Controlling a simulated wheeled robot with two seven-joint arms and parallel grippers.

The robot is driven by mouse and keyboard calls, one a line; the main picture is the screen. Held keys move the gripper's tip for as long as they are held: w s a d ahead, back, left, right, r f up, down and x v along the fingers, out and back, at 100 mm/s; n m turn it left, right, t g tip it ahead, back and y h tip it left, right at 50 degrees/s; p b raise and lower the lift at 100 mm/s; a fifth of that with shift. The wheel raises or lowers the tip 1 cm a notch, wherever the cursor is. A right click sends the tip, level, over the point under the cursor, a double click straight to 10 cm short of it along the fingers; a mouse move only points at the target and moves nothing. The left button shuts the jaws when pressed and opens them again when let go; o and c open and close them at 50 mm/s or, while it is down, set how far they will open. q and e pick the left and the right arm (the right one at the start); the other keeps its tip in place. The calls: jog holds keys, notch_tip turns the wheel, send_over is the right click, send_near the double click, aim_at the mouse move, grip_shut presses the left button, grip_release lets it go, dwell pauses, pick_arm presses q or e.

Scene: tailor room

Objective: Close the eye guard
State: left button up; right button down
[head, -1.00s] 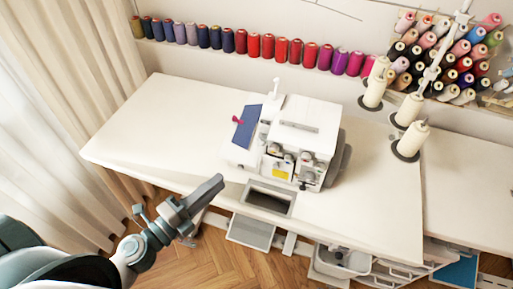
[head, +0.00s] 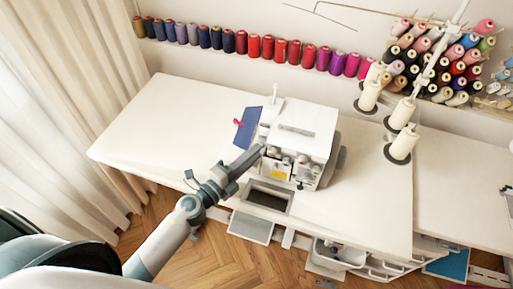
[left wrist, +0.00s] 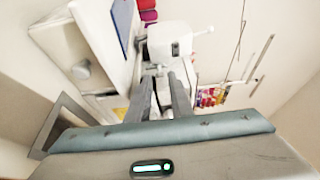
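The white sewing machine (head: 308,122) stands on the table. A blue panel (head: 246,130) with a small pink item lies at its left side. I cannot pick out the eye guard for certain at this size. My left gripper (head: 257,153) is at the machine's front left, pointing at its face; whether it touches is unclear. In the left wrist view, the two dark fingers (left wrist: 160,78) stand apart with machine parts showing between them and nothing visibly held. A white block-shaped machine part (left wrist: 169,42) is just beyond the fingertips. My right gripper is not in view.
The white table (head: 160,125) is bare left of the machine. A rectangular opening (head: 267,199) is in the tabletop in front of it. Cream thread cones (head: 403,143) on a stand are at the right. A row of coloured spools (head: 253,46) lines the wall.

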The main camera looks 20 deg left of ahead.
pick_arm(q)
jog(key=shift+x, duration=1.05)
jog(key=shift+c, duration=0.7)
grip_shut()
